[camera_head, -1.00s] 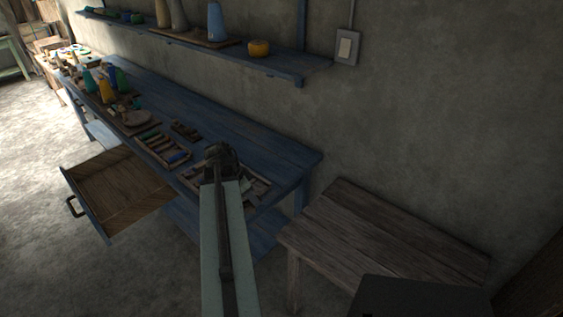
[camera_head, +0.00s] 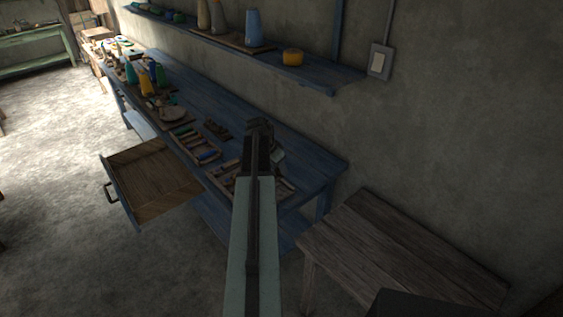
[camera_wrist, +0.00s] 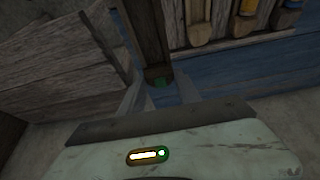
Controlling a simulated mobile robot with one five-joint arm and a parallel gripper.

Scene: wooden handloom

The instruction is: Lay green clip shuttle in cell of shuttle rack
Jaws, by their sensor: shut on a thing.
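My gripper (camera_head: 259,128) is over the near end of the blue table in the head view. In the wrist view its two fingers (camera_wrist: 160,95) are shut on a dark wooden shuttle with a small green part at its near end, the green clip shuttle (camera_wrist: 152,35). Its far end runs out of the picture. The shuttle rack (camera_head: 186,138), a wooden tray with coloured shuttles in its cells, lies left of my gripper in the head view. Wooden shuttles with yellow and blue parts lie side by side at the upper right of the wrist view.
The blue table (camera_head: 310,160) has bare room at its right end. Another wooden tray (camera_head: 222,178) is partly hidden behind my arm. A drawer (camera_head: 150,180) stands open at the front. A shelf (camera_head: 330,78) hangs above, and a wooden bench (camera_head: 400,245) stands at right.

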